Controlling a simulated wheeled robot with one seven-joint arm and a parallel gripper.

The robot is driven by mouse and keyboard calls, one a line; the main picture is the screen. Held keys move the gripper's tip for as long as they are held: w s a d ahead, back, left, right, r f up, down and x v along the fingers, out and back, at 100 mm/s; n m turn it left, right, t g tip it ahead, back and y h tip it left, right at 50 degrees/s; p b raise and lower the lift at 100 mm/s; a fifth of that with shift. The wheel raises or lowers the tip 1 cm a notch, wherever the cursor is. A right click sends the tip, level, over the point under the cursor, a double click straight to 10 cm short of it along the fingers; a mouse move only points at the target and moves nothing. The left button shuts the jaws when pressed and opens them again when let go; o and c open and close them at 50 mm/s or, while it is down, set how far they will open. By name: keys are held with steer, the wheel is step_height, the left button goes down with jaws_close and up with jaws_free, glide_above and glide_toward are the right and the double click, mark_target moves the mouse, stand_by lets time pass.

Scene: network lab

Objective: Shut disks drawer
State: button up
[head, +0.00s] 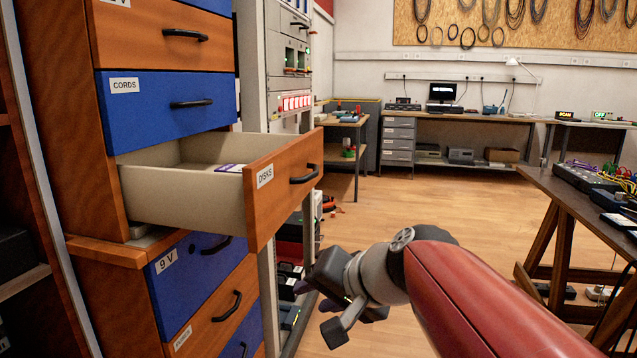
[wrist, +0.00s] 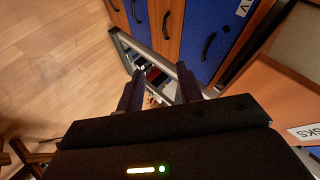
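The disks drawer (head: 283,192) is pulled well out of the cabinet in the head view. It has an orange front with a DISKS label, a dark bar handle (head: 304,175) and pale inner walls, and a white and purple item (head: 230,168) lies inside. In the wrist view part of its orange front (wrist: 285,95) with the label's end shows at the right; its handle is out of that view. My gripper (head: 318,296) is below and to the right of the drawer front, apart from it. In the wrist view its two fingers (wrist: 157,80) are spread with nothing between them.
The blue CORDS drawer (head: 165,104) above is shut, as is the blue 9 V drawer (head: 190,272) below. A rack (head: 276,60) with a metal frame stands right beside the cabinet. A wooden table (head: 575,195) stands at the right. Open floor (head: 430,205) lies between.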

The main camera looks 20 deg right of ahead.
steer(key=w+d+r+m+t, duration=0.1)
steer(key=w, duration=0.1)
steer(key=w+d+r+m+t+b, duration=0.1)
steer(key=w+d+r, duration=0.1)
steer(key=w, duration=0.1)
steer(key=w+d+r+m+t+b, duration=0.1)
steer(key=w+d+r+m, duration=0.1)
steer(key=w, duration=0.1)
steer(key=shift+w+r+t+y, duration=0.1)
steer(key=shift+w+t+y, duration=0.1)
steer(key=shift+t+y, duration=0.15)
steer(key=c, duration=0.5)
steer(key=w+d+r+m+t, duration=0.1)
steer(key=w+d+r, duration=0.1)
steer(key=d, duration=0.1)
steer(key=w+d+r+m+t+b, duration=0.1)
steer(key=w+d+r+m+t, duration=0.1)
steer(key=d, duration=0.1)
steer(key=w+d+r+m+t+h+b, duration=0.1)
steer(key=w+d+r, duration=0.1)
steer(key=d, duration=0.1)
steer(key=shift+r+m+t, duration=0.25)
steer(key=shift+r+m, duration=0.15)
jaws_close()
steer(key=a+p+x, duration=0.2)
steer(key=x, duration=1)
steer(key=shift+a+r, duration=0.3)
steer(key=shift+a, duration=0.2)
